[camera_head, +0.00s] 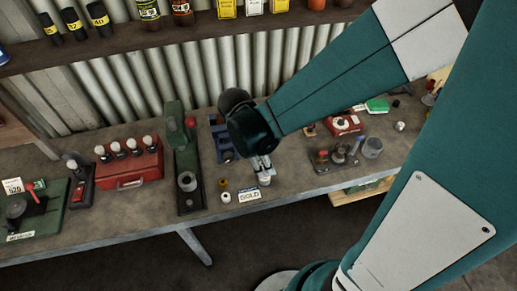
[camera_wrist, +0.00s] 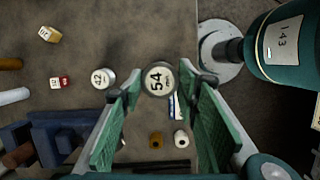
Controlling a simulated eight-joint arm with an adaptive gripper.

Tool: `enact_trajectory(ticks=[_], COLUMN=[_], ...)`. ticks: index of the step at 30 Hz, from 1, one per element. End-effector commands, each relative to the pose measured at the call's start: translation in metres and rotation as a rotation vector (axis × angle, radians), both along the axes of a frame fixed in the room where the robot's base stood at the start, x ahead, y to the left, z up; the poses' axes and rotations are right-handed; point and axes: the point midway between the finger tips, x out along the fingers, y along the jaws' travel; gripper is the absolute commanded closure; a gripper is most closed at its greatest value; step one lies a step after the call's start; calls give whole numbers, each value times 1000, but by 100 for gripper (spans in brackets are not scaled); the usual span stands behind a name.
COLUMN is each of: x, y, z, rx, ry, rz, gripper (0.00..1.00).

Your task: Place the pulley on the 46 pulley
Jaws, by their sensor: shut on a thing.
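My gripper (camera_wrist: 165,85) has its green-padded fingers on either side of a pale round pulley marked 54 (camera_wrist: 158,79). In the head view my gripper (camera_head: 264,172) points down over the bench, with a whitish piece at its tips. Another pale round piece (camera_wrist: 102,77), whose number looks like 42, stands apart to the left in the wrist view. I cannot make out a pulley marked 46 in either view. The bench surface beneath the held pulley is hidden from above.
A GOLD sign (camera_head: 249,195) lies by the gripper, near the bench's front edge. A yellowish piece (camera_wrist: 155,140) and a white piece (camera_wrist: 181,138) stand close by. A blue vise (camera_wrist: 50,140) and a green press (camera_head: 187,160) stand left of the gripper in the head view.

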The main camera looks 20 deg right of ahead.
Motion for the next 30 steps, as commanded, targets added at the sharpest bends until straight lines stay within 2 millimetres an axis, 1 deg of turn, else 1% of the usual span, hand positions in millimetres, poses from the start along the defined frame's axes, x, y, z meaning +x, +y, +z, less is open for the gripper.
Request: enact_trajectory(ticks=[8,11,21,25,30], x=[0,0,0,0,0], y=[0,0,0,0,0], z=[-2,-8,-35,-40,-42], rx=[0,0,0,0,0], ry=[0,0,0,0,0], rz=[0,0,0,0,0], gripper=[82,82,82,82,82])
